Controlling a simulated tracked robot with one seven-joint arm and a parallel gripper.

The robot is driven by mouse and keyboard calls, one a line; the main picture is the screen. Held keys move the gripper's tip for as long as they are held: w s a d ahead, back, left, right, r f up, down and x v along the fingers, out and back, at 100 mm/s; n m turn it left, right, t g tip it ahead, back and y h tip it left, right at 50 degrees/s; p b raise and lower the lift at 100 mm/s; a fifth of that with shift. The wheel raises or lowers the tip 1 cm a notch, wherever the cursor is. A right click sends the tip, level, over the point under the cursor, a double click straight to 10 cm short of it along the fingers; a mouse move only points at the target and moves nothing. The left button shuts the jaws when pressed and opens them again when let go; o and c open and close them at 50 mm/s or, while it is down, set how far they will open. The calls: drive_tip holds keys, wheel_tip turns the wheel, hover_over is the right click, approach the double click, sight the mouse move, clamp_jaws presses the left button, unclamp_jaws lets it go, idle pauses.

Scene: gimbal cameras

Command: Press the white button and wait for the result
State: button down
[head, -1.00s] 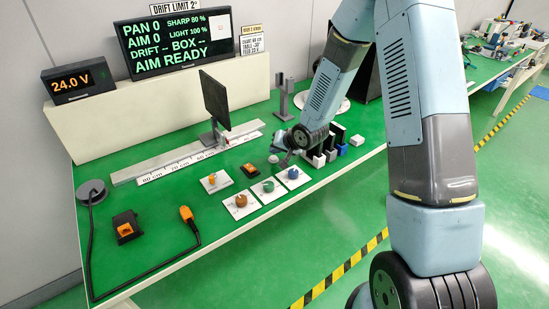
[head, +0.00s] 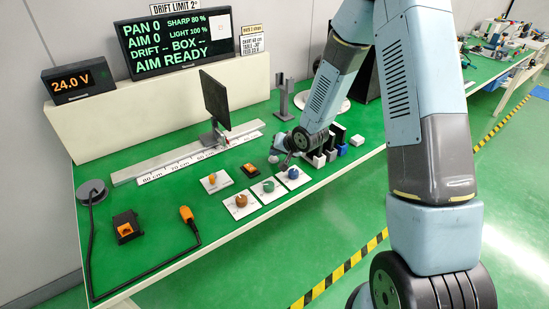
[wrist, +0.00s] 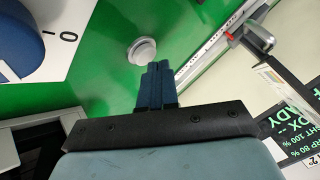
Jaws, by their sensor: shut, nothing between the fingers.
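The white button (wrist: 142,50) is a round white cap on the green table top in the wrist view. In the head view the button (head: 273,159) is a small pale dot just left of my gripper. My gripper (wrist: 158,66) has its two dark blue fingers together with nothing between them. The fingertips appear just below the button in the wrist view; I cannot tell whether they touch it. In the head view my gripper (head: 286,160) points down at the table, partly hidden by my wrist. The display (head: 180,38) reads PAN 0, AIM 0, DRIFT --, BOX --, AIM READY.
Knob plates with orange (head: 241,201), green (head: 268,186) and blue (head: 293,173) knobs lie in front of the button. A ruled rail (head: 200,153) with an upright black panel (head: 215,98) is behind. Dark holders and small blocks (head: 356,140) stand right of my gripper.

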sight(276, 158)
drive_tip(key=shift+f, duration=0.4)
idle(0.4)
idle(0.4)
drive_tip(key=shift+r, duration=0.85)
drive_tip(key=shift+r, duration=0.1)
drive_tip(key=shift+r, duration=2.4)
